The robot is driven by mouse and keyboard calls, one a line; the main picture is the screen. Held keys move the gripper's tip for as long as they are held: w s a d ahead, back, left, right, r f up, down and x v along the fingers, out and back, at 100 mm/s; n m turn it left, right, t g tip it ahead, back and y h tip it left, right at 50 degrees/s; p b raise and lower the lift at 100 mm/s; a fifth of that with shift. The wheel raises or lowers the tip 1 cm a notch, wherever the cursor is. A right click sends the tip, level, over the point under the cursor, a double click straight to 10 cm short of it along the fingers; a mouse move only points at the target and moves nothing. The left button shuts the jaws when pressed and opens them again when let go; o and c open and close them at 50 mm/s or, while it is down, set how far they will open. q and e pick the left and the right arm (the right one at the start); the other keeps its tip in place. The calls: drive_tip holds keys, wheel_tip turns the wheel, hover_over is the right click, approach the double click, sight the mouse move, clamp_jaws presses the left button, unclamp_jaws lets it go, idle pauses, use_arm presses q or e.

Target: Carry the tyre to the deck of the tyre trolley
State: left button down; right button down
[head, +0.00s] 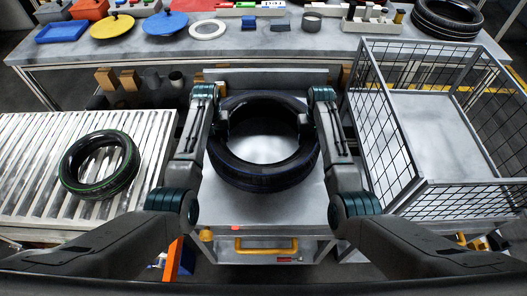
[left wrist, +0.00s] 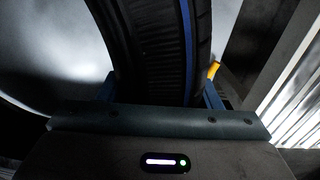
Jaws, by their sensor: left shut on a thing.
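A black tyre with a blue stripe (head: 262,178) lies flat over the grey deck of the tyre trolley (head: 228,215). I cannot tell whether it touches the deck or hangs a little above it. My left gripper (head: 221,120) is shut on the tyre's left wall. The left wrist view shows the tread and blue stripe (left wrist: 188,40) between its blue fingers (left wrist: 160,92). My right gripper (head: 306,120) is at the tyre's right wall, with one finger inside the ring. Its outer finger is hidden, so its grip is unclear.
A green-striped tyre (head: 98,165) lies on the roller conveyor (head: 35,150) at left. A wire-mesh cage (head: 425,185) stands close at right. The trolley has a yellow handle (head: 266,250) in front.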

use_arm(q)
drive_tip(key=shift+w+f+b, duration=0.15)
drive_tip(key=shift+f+b, duration=0.45)
drive_tip(key=shift+b, duration=0.05)
use_arm(e)
drive_tip(key=shift+w+f, duration=0.1)
drive_tip(key=shift+f, duration=0.5)
use_arm(q)
drive_tip(key=c, duration=0.9)
unclamp_jaws()
drive_tip(key=shift+f, duration=0.3)
use_arm(e)
drive_tip(key=c, duration=0.9)
unclamp_jaws()
drive_tip(key=shift+f, duration=0.3)
use_arm(q)
drive_tip(key=o, duration=0.4)
drive_tip(key=shift+s+r, duration=0.2)
use_arm(e)
drive_tip(key=o, duration=0.4)
drive_tip(key=shift+s+r, duration=0.15)
drive_tip(key=shift+s, duration=0.05)
use_arm(q)
drive_tip(key=shift+o, duration=0.3)
drive_tip(key=shift+s+r, duration=0.15)
drive_tip(key=shift+s, duration=0.05)
use_arm(e)
drive_tip(key=shift+o, duration=0.3)
drive_tip(key=shift+s+r, duration=0.2)
drive_tip(key=shift+w+f, duration=0.1)
